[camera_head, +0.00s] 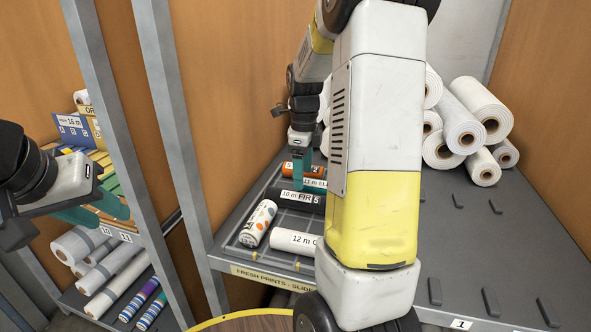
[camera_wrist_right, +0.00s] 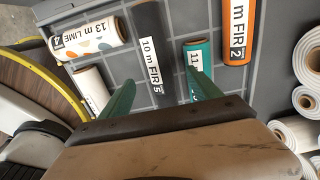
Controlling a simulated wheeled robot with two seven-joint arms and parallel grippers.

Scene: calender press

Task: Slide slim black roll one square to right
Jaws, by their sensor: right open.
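The slim black roll (camera_head: 284,197), labelled "10 m FIR 5", lies on the gridded part of the grey shelf (camera_head: 232,238). It also shows in the right wrist view (camera_wrist_right: 147,22). My right gripper (camera_wrist_right: 160,78) is open and empty, pointing down with one teal finger on either side of the black roll in that view. I cannot tell whether the fingertips are level with the roll or above it. In the head view the right gripper (camera_head: 310,160) is partly hidden by my forearm. My left gripper (camera_head: 75,208) is at the far left, away from the shelf; its opening is unclear.
A teal roll (camera_wrist_right: 197,58) and an orange roll (camera_wrist_right: 239,30) lie on one side of the black roll. A patterned roll (camera_head: 258,223) and a white roll (camera_head: 291,240) lie on the other. Large white rolls (camera_head: 470,120) are stacked at the back right. A grey post (camera_head: 170,130) stands left.

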